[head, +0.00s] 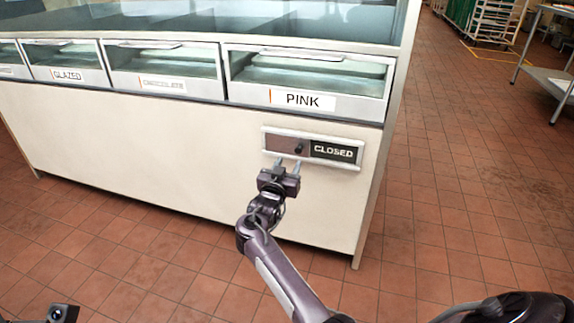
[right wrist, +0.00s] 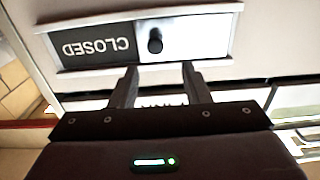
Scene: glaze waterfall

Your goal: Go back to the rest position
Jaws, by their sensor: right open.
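My right gripper (head: 287,168) is open and empty, just below the sliding sign on the front of the white counter. Its two fingers also show in the right wrist view (right wrist: 158,84), pointing at the sign with a gap between them. The sign (head: 336,151) reads CLOSED and has a dark knob (head: 298,149) at its left part. In the right wrist view the sign appears upside down, and the knob (right wrist: 155,41) stands beyond the fingertips, apart from them. At the lower left of the head view a small dark part (head: 62,313) of my left arm shows; its fingers cannot be made out.
The counter (head: 160,150) has glass-fronted drawers labelled GLAZED, CHOCOLATE and PINK (head: 303,99), all looking shut. A metal table (head: 548,78) and a rack (head: 492,18) stand at the back right. The tiled floor (head: 460,190) right of the counter is clear.

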